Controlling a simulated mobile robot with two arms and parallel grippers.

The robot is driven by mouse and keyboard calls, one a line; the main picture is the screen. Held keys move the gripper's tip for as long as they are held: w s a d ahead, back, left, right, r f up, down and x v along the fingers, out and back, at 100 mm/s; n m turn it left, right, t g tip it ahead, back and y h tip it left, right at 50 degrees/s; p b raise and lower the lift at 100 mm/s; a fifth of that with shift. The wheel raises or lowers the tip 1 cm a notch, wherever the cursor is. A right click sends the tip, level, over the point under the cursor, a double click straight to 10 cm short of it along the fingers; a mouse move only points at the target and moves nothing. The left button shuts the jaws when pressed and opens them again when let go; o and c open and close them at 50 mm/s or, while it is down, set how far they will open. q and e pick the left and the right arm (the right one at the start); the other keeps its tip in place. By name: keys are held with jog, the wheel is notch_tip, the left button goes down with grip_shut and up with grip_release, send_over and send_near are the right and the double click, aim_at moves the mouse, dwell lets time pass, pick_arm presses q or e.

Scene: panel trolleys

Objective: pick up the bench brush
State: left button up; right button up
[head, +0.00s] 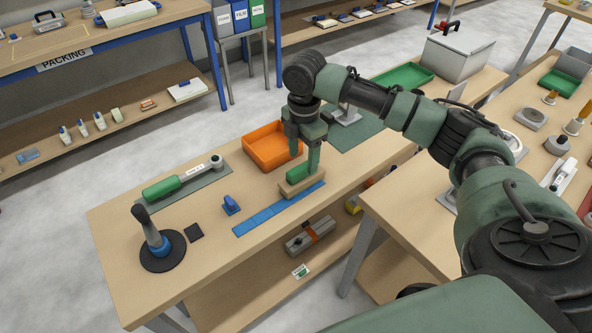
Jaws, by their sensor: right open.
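What looks like the bench brush (289,191), a tan wooden block with a green upper part, lies on the wooden workbench (120,262) beside a blue strip. My right gripper (304,172) points down over it from above. Its green fingers are open and stand at either side of the green upper part. I cannot tell whether they touch it. The fingers and hand hide some of the brush. My left gripper is not in view.
An orange bin (268,148) stands close behind the gripper. A blue segmented strip (262,218) lies in front of the brush. A green-handled tool (165,188) lies on a mat to the left. A dark-handled tool (158,243) stands on a black disc at the near left.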

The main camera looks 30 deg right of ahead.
aim_at(302, 175)
jog(key=f, duration=0.1)
jog(key=s+f+p, duration=0.1)
jog(key=shift+a+f, duration=0.1)
jog(key=shift+f, duration=0.3)
jog(key=f, duration=0.3)
jog(key=shift+w+a+f, duration=0.15)
jog(key=shift+w+f, duration=0.05)
jog(key=shift+f, duration=0.25)
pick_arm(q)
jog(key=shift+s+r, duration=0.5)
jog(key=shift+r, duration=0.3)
pick_arm(e)
grip_shut()
